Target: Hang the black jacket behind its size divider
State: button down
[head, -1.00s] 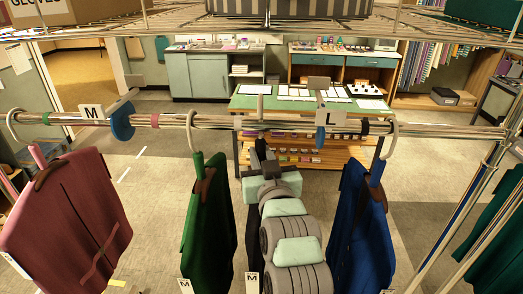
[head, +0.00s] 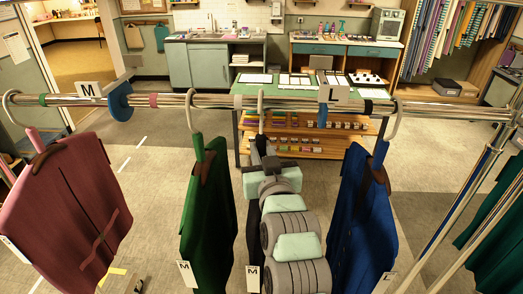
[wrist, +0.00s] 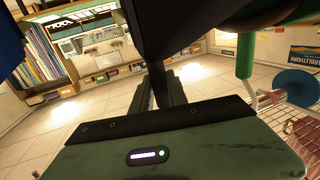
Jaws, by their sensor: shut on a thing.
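My gripper (head: 264,160) is shut on the black jacket's hanger, just below its hook (head: 261,98). The hook's top is at rail height; I cannot tell whether it bears on the rail (head: 225,101). The black jacket (head: 253,222), tagged M, hangs mostly hidden behind my arm; its dark cloth fills the top of the wrist view (wrist: 185,25). The blue M divider (head: 119,101) is on the rail to the left, the L divider (head: 323,112) to the right. The black jacket is between them, right of the green jacket (head: 208,215), also tagged M.
A maroon jacket (head: 65,205) hangs left of the M divider. A blue jacket (head: 358,225), tagged L, hangs close on the right, past the L divider. A steel upright (head: 455,220) stands at the right.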

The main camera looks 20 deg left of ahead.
jog(key=c, duration=0.6)
grip_release()
jog(key=shift+s, duration=0.1)
